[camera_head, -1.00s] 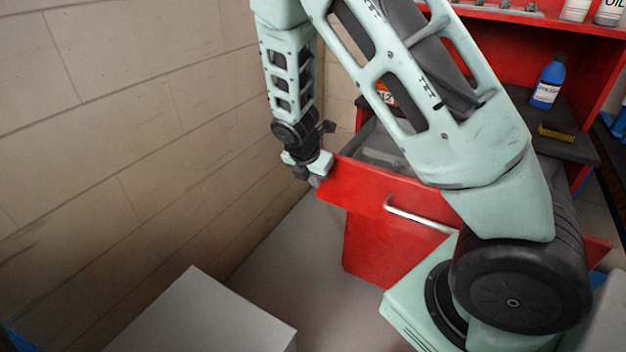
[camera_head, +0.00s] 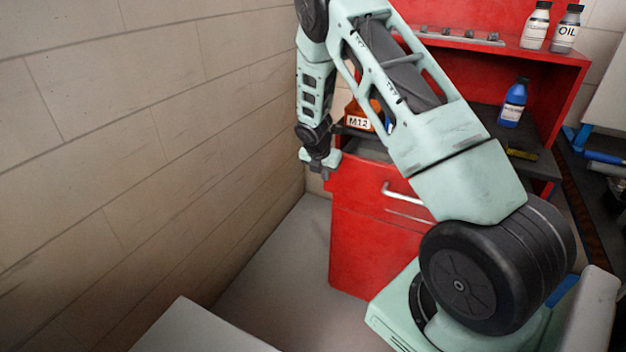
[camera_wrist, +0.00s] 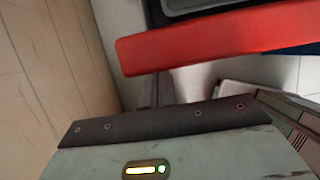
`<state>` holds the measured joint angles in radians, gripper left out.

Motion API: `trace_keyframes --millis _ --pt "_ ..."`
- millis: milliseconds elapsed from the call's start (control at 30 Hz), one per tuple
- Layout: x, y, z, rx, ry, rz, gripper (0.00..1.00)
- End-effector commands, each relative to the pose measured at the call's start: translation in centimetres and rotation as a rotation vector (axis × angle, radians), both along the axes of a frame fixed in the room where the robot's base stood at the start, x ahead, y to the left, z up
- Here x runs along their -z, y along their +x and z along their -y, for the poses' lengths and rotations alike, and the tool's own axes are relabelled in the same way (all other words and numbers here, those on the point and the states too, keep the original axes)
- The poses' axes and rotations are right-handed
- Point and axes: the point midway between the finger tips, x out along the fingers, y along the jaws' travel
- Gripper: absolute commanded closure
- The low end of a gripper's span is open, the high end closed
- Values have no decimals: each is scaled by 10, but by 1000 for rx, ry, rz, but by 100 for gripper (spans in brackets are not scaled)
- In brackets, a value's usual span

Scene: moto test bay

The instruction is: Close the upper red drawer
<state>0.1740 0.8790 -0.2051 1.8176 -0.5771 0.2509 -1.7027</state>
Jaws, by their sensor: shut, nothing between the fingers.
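The upper red drawer (camera_head: 362,184) has a silver bar handle (camera_head: 403,194) and stands partly out, with a strip of its grey inside showing behind the front. My gripper (camera_head: 326,174) is shut and empty at the front's upper left corner. In the wrist view, the red drawer front (camera_wrist: 215,42) runs across the top, with the dark inside beyond it. My gripper's fingers (camera_wrist: 155,90) are just on the near side of its lower left edge. I cannot tell whether they touch it. My arm hides the right part of the drawer in the head view.
A tan block wall (camera_head: 150,150) stands close at left. A blue bottle (camera_head: 513,103) and a yellow brush (camera_head: 522,150) are on the dark worktop, with an orange M12 bin (camera_head: 358,117) behind my arm. A grey box (camera_head: 195,330) stands in front; grey floor (camera_head: 285,260) lies between.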

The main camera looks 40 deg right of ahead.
Motion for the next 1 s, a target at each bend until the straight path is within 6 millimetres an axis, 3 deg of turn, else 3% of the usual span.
trace_keyframes --millis 200,400,1000 --pt "-3 16 42 4 0 1 100" --pt "-1 25 62 1 0 0 100" --pt "0 30 70 -1 0 0 100"
